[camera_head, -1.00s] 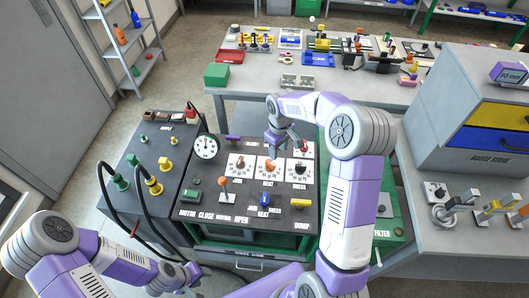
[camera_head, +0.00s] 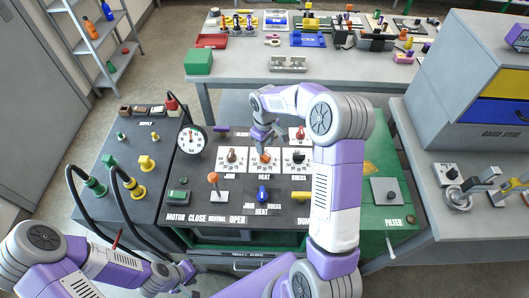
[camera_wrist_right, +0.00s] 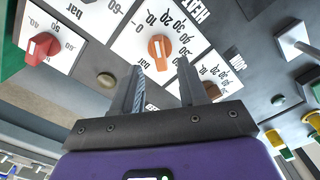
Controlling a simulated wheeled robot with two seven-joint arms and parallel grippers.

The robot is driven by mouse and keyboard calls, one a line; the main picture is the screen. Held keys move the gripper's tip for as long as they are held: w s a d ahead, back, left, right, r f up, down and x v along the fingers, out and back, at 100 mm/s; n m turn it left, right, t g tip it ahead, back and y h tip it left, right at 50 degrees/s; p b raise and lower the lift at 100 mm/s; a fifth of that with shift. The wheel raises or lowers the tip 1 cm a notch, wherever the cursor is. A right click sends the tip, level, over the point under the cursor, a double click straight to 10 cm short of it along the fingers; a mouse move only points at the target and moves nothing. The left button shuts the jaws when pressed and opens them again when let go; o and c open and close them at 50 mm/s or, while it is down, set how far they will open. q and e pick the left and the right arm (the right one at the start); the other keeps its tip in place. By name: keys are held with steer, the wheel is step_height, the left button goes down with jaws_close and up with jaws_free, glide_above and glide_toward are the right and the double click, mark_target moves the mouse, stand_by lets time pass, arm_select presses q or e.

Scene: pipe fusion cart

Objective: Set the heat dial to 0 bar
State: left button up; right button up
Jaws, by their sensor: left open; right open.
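The heat dial (camera_head: 265,157) is an orange knob on a white scale plate labelled HEAT, in the middle of a row of three dials on the black cart panel. In the right wrist view the orange knob (camera_wrist_right: 160,47) shows a white pointer line; I cannot tell its exact reading. My right gripper (camera_head: 263,138) is just above the heat dial, pointing down at it. In the wrist view its two fingers (camera_wrist_right: 160,75) are apart and empty, with the knob just beyond their tips. My left gripper (camera_head: 183,277) is low at the front left, away from the dials.
The JOIN dial (camera_head: 232,156) and the DRESS dial (camera_head: 298,157) flank the heat dial closely. An orange-topped lever (camera_head: 213,179), a blue selector (camera_head: 262,194) and a round gauge (camera_head: 191,139) are also on the panel. Black hoses (camera_head: 72,185) loop at the left.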

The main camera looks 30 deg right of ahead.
mark_target(265, 156)
steer(key=shift+f+b, duration=0.35)
steer(key=shift+f, duration=1.9)
steer(key=shift+c, duration=0.4)
jaws_close()
